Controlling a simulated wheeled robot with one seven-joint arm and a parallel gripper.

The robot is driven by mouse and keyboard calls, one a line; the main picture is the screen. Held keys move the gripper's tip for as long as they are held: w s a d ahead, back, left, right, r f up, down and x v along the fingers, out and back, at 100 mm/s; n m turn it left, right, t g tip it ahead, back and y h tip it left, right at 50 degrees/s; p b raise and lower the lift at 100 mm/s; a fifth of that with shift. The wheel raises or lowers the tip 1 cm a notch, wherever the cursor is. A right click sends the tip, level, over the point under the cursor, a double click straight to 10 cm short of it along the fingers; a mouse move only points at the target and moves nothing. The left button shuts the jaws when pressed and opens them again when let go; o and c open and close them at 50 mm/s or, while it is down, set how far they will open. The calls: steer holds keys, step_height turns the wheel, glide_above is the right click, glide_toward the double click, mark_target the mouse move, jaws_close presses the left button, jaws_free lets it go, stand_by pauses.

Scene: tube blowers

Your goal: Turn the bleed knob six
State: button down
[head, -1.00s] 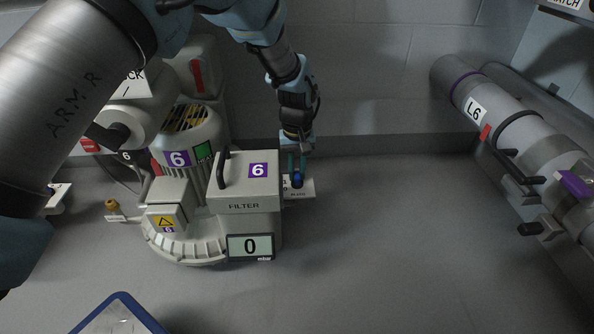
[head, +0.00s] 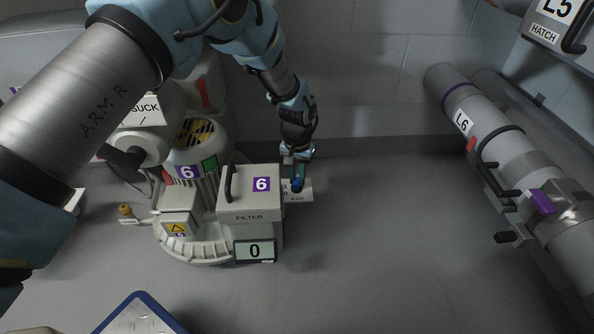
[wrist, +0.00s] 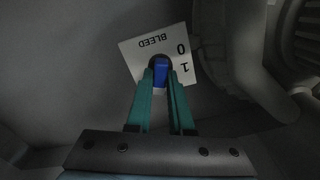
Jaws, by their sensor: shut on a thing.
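The bleed knob (wrist: 161,71) is small and blue. It sits on a white plate (wrist: 138,51) marked BLEED, 0 and 1 in the wrist view. In the head view the knob (head: 297,185) and its plate (head: 304,195) are at the right side of the filter box (head: 249,205) of blower 6. My gripper (wrist: 161,79) has green fingers and is shut on the knob, one finger at each side. The fingertips hide part of the knob, and its exact setting is hard to tell. The display (head: 255,250) on the blower reads 0.
A large grey pipe marked L6 (head: 490,135) with black handles runs along the right wall. A blue-edged panel (head: 140,315) is at the bottom left. The floor right of the blower is clear. The filter box handle (head: 229,183) stands close left of my arm.

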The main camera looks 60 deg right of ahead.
mark_target(297, 180)
steer(key=c, duration=0.8)
jaws_free()
step_height(297, 180, up, 7)
steer(key=p, duration=0.3)
steer(key=shift+r, duration=0.2)
